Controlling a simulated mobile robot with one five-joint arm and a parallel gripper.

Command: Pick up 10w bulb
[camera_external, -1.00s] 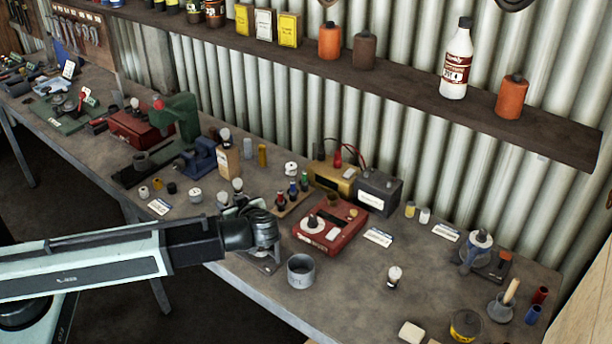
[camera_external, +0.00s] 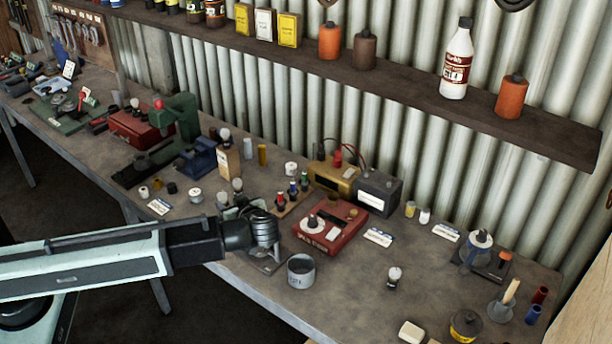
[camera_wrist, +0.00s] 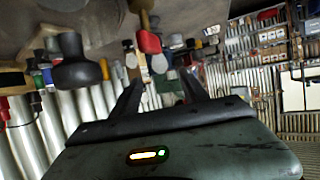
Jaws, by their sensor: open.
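Several small bulbs with pale glass and dark bases stand on the grey bench; I cannot read which is 10w. Two bulbs (camera_external: 237,184) (camera_external: 222,198) stand close together just behind my gripper (camera_external: 240,208). One bulb (camera_external: 394,274) stands alone on the right half of the bench, and another bulb (camera_external: 225,134) stands farther back. In the wrist view, which is upside down, my gripper (camera_wrist: 160,88) is open with nothing between its fingers. Pale bulbs (camera_wrist: 159,63) show beyond the gap between the fingertips.
A grey cup (camera_external: 301,272) stands in front of my gripper, near the bench edge. A red box (camera_external: 330,240), a rack of coloured pieces (camera_external: 285,204) and a blue vise (camera_external: 200,158) stand around it. The bench around the lone bulb is mostly clear.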

